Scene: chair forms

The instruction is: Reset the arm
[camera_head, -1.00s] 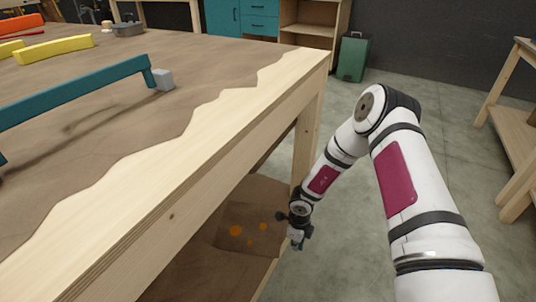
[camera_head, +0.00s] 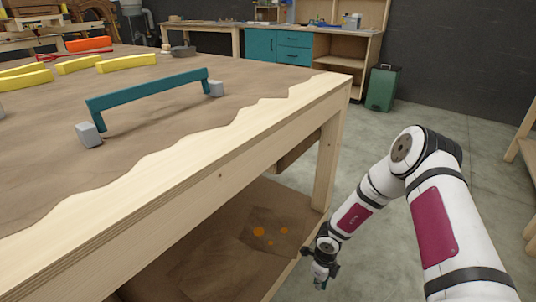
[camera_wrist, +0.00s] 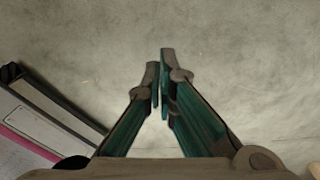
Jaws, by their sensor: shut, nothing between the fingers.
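My arm reaches down at the right of the head view, beside the wooden workbench (camera_head: 240,165). My gripper (camera_head: 320,282) hangs low, by the front edge of the bench's lower shelf (camera_head: 215,240). In the wrist view my gripper (camera_wrist: 160,75) points at bare grey floor (camera_wrist: 250,50). Its two fingers are together at the tips and hold nothing.
On the bench top are a teal bar (camera_head: 150,90) resting by two grey blocks (camera_head: 88,134), several yellow pieces (camera_head: 125,62) and an orange piece (camera_head: 88,44). A green bin (camera_head: 382,88) stands on the floor behind. Floor beyond the arm is clear.

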